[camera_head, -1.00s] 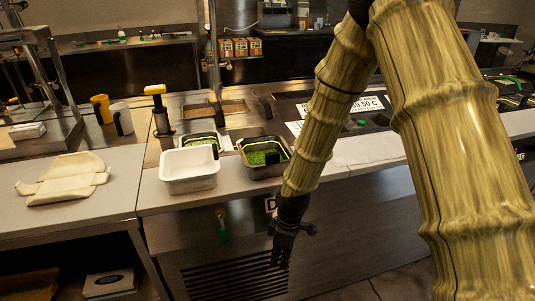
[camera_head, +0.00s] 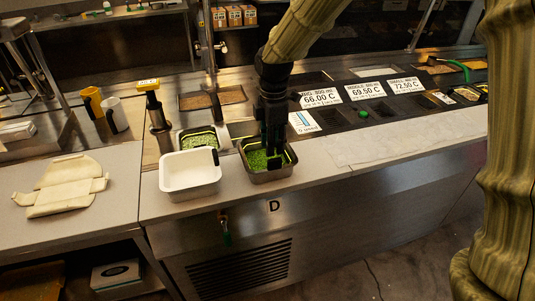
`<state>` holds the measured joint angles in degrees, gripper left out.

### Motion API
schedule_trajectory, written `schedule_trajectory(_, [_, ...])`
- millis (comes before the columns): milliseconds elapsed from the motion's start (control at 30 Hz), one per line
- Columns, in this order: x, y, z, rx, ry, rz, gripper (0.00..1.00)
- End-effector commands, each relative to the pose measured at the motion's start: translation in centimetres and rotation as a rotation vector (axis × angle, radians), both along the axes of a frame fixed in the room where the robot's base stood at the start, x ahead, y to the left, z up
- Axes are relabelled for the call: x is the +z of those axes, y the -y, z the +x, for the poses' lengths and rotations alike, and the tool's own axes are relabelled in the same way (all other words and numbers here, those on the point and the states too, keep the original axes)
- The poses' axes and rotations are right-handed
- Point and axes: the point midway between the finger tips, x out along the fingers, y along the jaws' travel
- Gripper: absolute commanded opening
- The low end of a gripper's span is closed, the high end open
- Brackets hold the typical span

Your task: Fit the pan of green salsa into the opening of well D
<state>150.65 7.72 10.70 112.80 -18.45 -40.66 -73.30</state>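A steel pan with green contents (camera_head: 257,160), likely the green salsa, sits at the counter's front edge, above the letter D (camera_head: 274,206) on the front panel. My gripper (camera_head: 274,160) points down over this pan, with its dark fingers reaching into it or against its rim. The gripper hides part of the contents and the far rim. I cannot tell whether the fingers are closed on a wall. A second pan with paler green contents (camera_head: 199,140) sits behind and to the left. Which opening is well D's is not clear; the arm covers part of that area.
An empty-looking white pan (camera_head: 190,178) stands close to the left of the green pan. A yellow-topped dispenser (camera_head: 152,95) and mugs (camera_head: 114,115) stand further left. Temperature signs (camera_head: 366,91) stand to the right. The right front counter (camera_head: 400,140) is clear.

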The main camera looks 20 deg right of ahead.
Motion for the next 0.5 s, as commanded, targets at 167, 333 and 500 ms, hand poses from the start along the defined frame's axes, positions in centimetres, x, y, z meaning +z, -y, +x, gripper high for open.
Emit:
schedule_trajectory(167, [-1.8,0.9,-0.3,-0.014,-0.003,-0.001,0.30])
schedule_trajectory(333, [-4.1,1.5,-0.5,-0.024,-0.002,0.000,0.30])
schedule_trajectory(500, [-5.3,1.6,-0.5,-0.025,0.000,0.000,0.30])
